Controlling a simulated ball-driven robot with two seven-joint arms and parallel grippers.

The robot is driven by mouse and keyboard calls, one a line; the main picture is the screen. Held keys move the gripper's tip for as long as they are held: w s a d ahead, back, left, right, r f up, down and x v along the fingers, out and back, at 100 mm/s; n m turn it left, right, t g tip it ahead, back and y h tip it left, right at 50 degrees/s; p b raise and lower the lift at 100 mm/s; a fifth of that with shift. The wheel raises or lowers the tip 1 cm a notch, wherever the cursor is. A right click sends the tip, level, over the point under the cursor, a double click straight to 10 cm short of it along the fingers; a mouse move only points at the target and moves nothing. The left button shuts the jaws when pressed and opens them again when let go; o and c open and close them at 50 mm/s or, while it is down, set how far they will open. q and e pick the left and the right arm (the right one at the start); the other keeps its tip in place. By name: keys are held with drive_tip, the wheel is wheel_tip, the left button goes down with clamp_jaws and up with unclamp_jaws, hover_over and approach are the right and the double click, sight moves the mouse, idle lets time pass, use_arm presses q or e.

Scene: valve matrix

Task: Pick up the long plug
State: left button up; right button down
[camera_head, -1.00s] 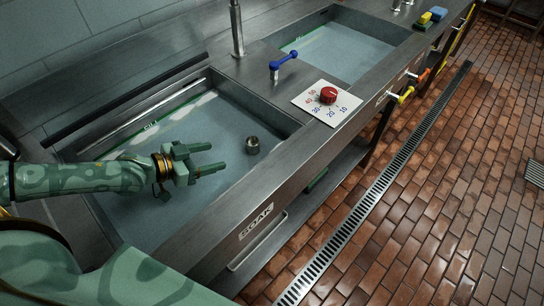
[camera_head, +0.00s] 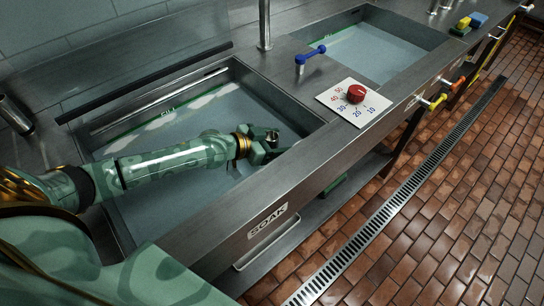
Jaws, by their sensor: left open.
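A short grey metal cylinder, which I take to be the long plug (camera_head: 272,136), stands in the water of the soak sink (camera_head: 135,112), near its right side. It is partly hidden by my left gripper (camera_head: 275,143) in the head view. My left gripper is open, with its fingers around or right beside the cylinder; I cannot tell whether they touch it. My right gripper is not in view.
A blue-handled lever (camera_head: 311,58) and a red dial (camera_head: 356,92) on a white plate stand on the counter to the right. A second sink (camera_head: 365,55) lies beyond. A steel tap post (camera_head: 264,25) rises behind. The sink's front rim (camera_head: 230,190) is close to my arm.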

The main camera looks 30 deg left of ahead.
use_arm(q)
clamp_jaws()
